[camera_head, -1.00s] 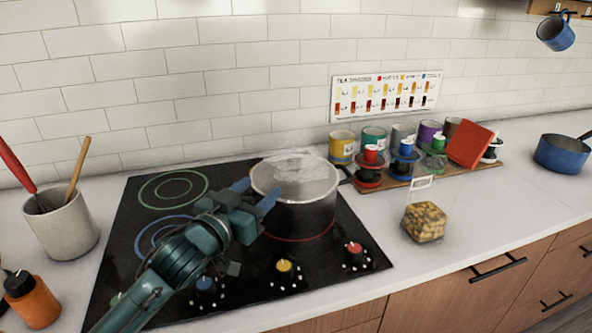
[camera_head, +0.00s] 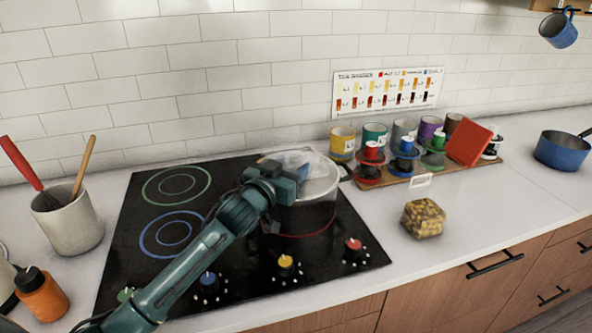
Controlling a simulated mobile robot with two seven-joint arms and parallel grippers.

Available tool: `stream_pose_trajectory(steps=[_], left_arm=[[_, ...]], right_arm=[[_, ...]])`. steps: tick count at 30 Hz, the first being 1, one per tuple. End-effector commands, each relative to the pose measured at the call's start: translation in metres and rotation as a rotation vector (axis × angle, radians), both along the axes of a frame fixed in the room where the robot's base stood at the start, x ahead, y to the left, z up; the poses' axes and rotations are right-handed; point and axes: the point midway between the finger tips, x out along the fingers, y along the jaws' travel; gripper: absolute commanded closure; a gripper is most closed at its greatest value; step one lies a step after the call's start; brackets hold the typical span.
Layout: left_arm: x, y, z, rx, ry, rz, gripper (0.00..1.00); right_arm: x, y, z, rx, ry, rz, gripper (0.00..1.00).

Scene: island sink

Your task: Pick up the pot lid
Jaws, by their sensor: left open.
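The pot lid (camera_head: 318,182) is a clear, pale-rimmed lid lying on top of the dark pot (camera_head: 312,216). The pot stands on the right rear burner of the black cooktop. My left gripper (camera_head: 283,170) is open, over the left part of the lid, and its arm comes in from the lower left. It covers the lid's left side and centre, so I cannot see the knob or whether the fingers touch it. My right gripper is not in view.
Several tins and coloured stacks stand on a wooden board (camera_head: 440,170) right of the pot. A patterned yellow block (camera_head: 423,218) lies on the counter. A utensil crock (camera_head: 70,222) and an orange bottle (camera_head: 41,293) stand left. A blue pan (camera_head: 562,152) is far right.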

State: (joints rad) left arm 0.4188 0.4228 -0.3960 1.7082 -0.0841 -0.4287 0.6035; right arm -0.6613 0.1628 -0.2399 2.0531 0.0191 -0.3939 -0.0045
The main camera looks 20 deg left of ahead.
Motion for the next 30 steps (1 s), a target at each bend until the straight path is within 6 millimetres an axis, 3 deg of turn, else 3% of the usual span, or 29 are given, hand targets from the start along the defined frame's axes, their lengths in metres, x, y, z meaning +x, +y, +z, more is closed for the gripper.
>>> stream_pose_trajectory(steps=[5, 24, 30], left_arm=[[-0.0002, -0.0001, -0.0004, 0.0, 0.0, 0.0, 0.47], [-0.0006, 0.0003, -0.0004, 0.0, 0.001, 0.0, 1.0], [-0.0005, 0.0003, 0.0009, 0.0, -0.002, 0.0, 1.0]], right_arm=[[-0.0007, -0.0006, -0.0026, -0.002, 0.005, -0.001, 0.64], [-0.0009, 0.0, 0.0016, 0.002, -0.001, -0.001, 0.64], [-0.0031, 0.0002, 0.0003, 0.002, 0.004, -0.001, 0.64]])
